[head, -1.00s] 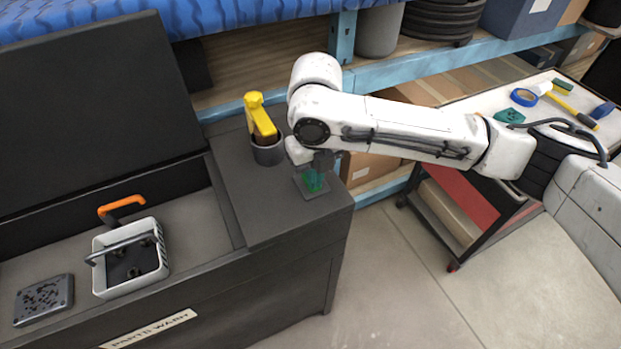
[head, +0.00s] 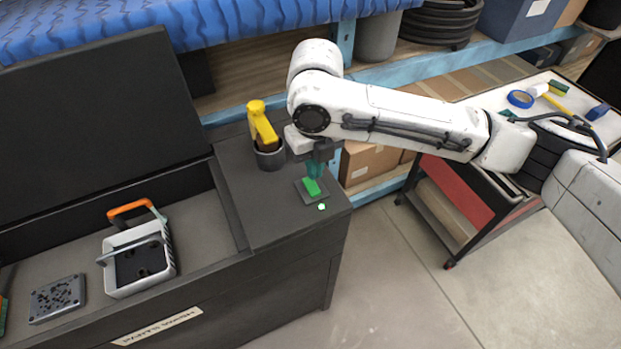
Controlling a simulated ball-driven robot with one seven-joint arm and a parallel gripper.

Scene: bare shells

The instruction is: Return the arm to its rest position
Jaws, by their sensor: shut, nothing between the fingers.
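My arm (head: 410,120) reaches in from the right, bent at the elbow, over the corner of the dark workbench. My gripper (head: 315,174) is shut and empty, pointing down just above a bright green block (head: 312,188). The block lies on a small dark square pad (head: 303,198). A small gap seems to show between fingertips and block, but contact is hard to judge.
A dark cup (head: 270,156) holding a yellow-handled tool (head: 262,122) stands close left of my gripper. Blue shelving (head: 440,62) stands behind. A tool cart (head: 480,200) stands under my arm. Floor in front is clear.

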